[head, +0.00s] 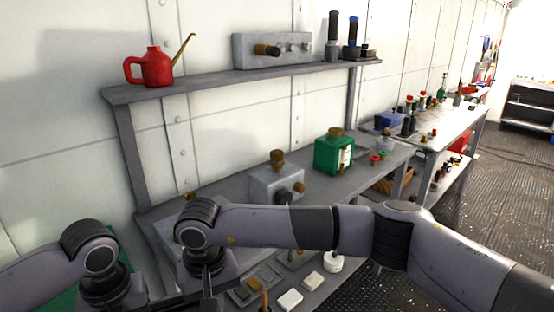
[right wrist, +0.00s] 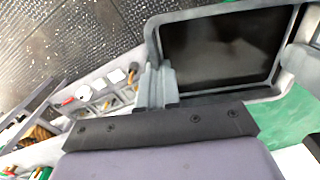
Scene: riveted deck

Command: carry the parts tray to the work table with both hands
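A tray with a grey rim (right wrist: 152,42) and a dark, empty-looking inside fills the upper right of the right wrist view. It lies on or over a green surface. My right gripper (right wrist: 157,88) has its grey fingers at the tray's near left corner, against or just beside the rim; their gap cannot be made out. In the head view my right arm crosses the bench and points down at the lower left. My left arm comes in from the lower left, its fingers out of frame. The tray is not clearly visible in the head view.
A shelf (head: 220,80) above carries a red oil can (head: 152,68). A cluttered table (head: 440,125) stands farther right; deck floor (head: 500,190) is open beside it.

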